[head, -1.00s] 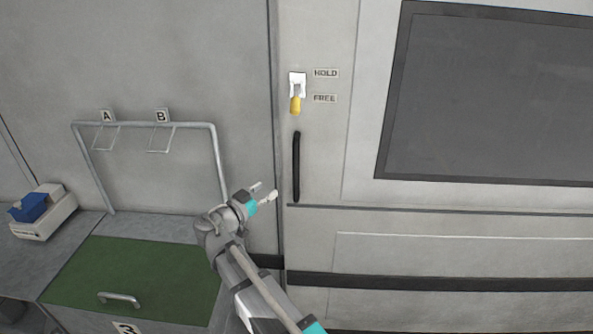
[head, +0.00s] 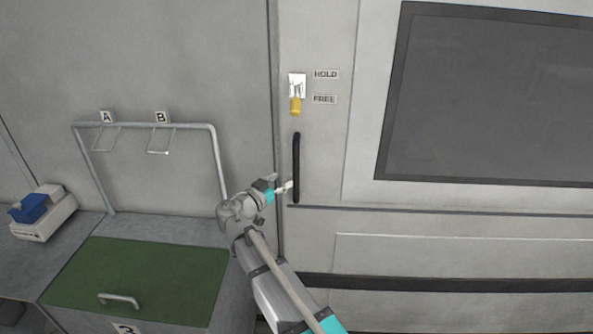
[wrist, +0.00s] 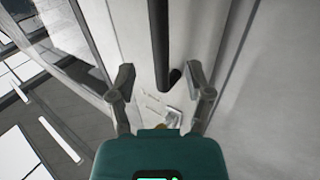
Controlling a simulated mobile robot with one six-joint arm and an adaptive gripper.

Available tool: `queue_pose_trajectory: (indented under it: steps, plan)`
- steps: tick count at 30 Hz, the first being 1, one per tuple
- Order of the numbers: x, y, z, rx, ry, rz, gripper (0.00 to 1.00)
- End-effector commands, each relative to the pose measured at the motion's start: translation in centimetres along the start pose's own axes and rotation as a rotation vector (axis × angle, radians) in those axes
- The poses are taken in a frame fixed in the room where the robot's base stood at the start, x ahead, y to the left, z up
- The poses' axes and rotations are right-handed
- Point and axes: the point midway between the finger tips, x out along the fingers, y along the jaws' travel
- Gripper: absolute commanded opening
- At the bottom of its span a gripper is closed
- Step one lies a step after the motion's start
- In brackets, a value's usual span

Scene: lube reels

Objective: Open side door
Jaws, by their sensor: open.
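The side door (head: 322,160) is a pale panel with a large dark window, and it looks closed. Its black vertical bar handle (head: 296,165) is near the door's left edge. My gripper (head: 282,185) is open at the lower part of the handle, just left of it. In the wrist view the handle (wrist: 161,45) runs down between the two spread fingers of my gripper (wrist: 160,82), which do not close on it. Above the handle is a latch (head: 296,88) with a yellow lever (head: 295,105) pointing down, beside the labels HOLD and FREE (head: 324,99).
A metal frame with hooks A and B (head: 170,125) stands left of my arm. Below it is a green lid (head: 140,280) with a grey handle. A light tray with a blue box (head: 35,207) sits at far left. The wall between frame and door is bare.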

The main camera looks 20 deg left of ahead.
Motion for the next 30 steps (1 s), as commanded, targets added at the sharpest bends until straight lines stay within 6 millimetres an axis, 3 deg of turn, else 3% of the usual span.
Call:
queue_pose_trajectory:
  steps: [7,15,29,30]
  plan:
    - [4.0,-0.1,0.0,0.000,0.000,0.003,0.65]
    - [6.8,-0.1,0.0,0.000,0.000,0.001,0.65]
    - [7.4,0.0,0.0,0.000,0.000,-0.001,0.65]
    - [7.4,0.0,0.0,0.000,0.000,-0.001,0.60]
